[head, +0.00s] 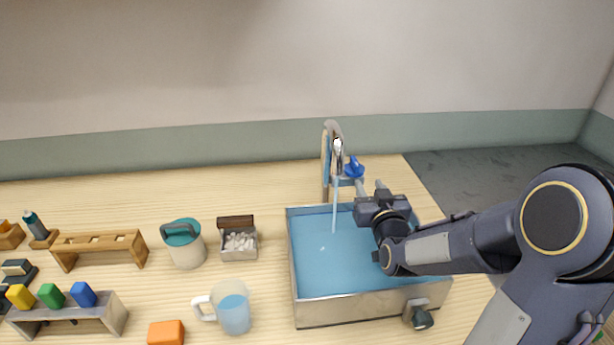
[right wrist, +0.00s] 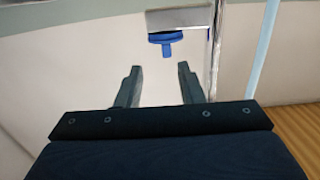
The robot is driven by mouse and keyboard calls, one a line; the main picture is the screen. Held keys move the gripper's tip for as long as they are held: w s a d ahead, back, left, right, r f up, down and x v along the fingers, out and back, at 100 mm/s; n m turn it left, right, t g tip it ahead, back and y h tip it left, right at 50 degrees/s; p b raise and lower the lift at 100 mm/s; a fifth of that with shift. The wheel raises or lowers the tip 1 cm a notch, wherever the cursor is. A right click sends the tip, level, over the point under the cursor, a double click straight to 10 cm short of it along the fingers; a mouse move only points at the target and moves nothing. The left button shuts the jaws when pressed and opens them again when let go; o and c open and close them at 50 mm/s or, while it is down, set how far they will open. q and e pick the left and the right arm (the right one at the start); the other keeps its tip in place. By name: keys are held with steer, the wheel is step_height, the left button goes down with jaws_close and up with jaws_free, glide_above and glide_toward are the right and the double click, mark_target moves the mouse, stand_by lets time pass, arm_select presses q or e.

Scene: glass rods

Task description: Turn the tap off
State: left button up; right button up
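The tap (head: 335,155) stands behind the sink, and a thin blue stream of water (head: 334,205) runs from its spout into the sink. Its blue handle (head: 354,168) sits on the right of the tap body; it also shows in the right wrist view (right wrist: 167,43), beyond the fingertips. My right gripper (head: 370,186) is just in front of the handle, over the back of the sink. In the right wrist view its two fingers (right wrist: 159,70) are apart with nothing between them. The handle is not touched there. My left gripper is not in view.
The steel sink (head: 350,309) holds blue water and has a drain knob (head: 419,318) on its front. To its left stand a glass jug (head: 233,309), a lidded canister (head: 185,244), a small box (head: 239,242), an orange block (head: 166,333) and wooden racks (head: 98,245).

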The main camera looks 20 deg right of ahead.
mark_target(357, 169)
steer(key=x, duration=0.3)
steer(key=p+x, duration=0.1)
steer(key=x, duration=0.1)
steer(key=a+p+x, duration=0.1)
steer(key=x, duration=0.2)
steer(key=shift+w+d+r, duration=0.1)
steer(key=shift+w+d, duration=0.05)
steer(key=shift+w, duration=0.25)
steer(key=shift+c, duration=0.3)
jaws_close()
